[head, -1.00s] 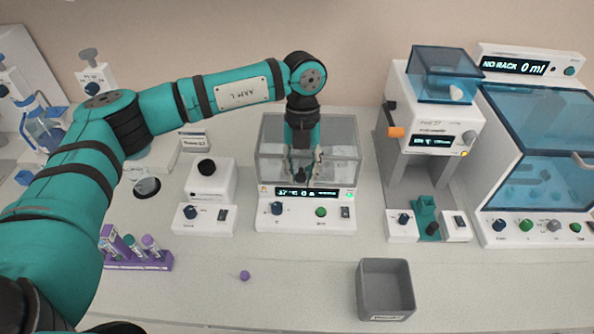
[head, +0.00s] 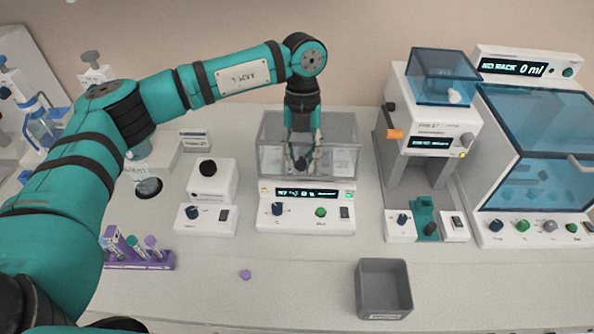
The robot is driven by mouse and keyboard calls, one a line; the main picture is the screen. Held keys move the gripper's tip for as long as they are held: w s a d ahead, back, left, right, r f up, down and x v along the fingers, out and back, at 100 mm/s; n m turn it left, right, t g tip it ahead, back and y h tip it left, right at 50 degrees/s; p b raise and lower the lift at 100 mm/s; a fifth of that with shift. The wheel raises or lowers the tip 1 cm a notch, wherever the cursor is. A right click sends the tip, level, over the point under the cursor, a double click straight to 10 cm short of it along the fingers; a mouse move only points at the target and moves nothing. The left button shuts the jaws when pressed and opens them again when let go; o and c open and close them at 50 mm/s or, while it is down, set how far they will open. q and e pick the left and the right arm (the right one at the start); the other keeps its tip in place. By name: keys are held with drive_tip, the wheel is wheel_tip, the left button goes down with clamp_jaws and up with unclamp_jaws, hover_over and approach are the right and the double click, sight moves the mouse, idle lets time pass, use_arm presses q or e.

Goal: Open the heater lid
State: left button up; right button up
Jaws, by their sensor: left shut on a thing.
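The heater (head: 306,222) is a white unit with a lit display, a dark knob and a green button, in the middle of the bench in the head view. Its lid (head: 270,160) is a clear grey box cover over the back of the unit. My left gripper (head: 301,162) points down from above at the lid's front. It is shut on the lid's dark knob (head: 300,164), which shows between its fingers. I cannot tell whether the lid's lower edge is clear of the unit. My right gripper is not in view.
A purple tube rack (head: 150,265) is at front left, a loose purple cap (head: 245,274) in front. A grey bin (head: 384,290) stands front right. Right are a dispenser (head: 433,120) and a blue-hooded cabinet (head: 540,160).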

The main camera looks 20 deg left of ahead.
use_arm(q)
drive_tip(key=shift+w+a+r+p, duration=0.1)
drive_tip(key=shift+w+r+p, duration=0.3)
drive_tip(key=shift+r, duration=0.35)
drive_tip(key=shift+w+a+r+p, duration=0.1)
drive_tip(key=shift+w+r+p, duration=0.25)
drive_tip(key=shift+r, duration=0.35)
drive_tip(key=shift+w+r, duration=0.15)
drive_tip(key=shift+r, duration=0.05)
drive_tip(key=shift+w+r, duration=0.2)
drive_tip(key=shift+r, duration=0.1)
drive_tip(key=shift+w+a+r+p, duration=0.2)
drive_tip(key=shift+w+r+p, duration=0.4)
drive_tip(key=shift+r, duration=0.3)
drive_tip(key=shift+w+a+r, duration=0.1)
drive_tip(key=shift+w+r, duration=0.15)
drive_tip(key=shift+w, duration=0.1)
drive_tip(key=shift+c, duration=0.2)
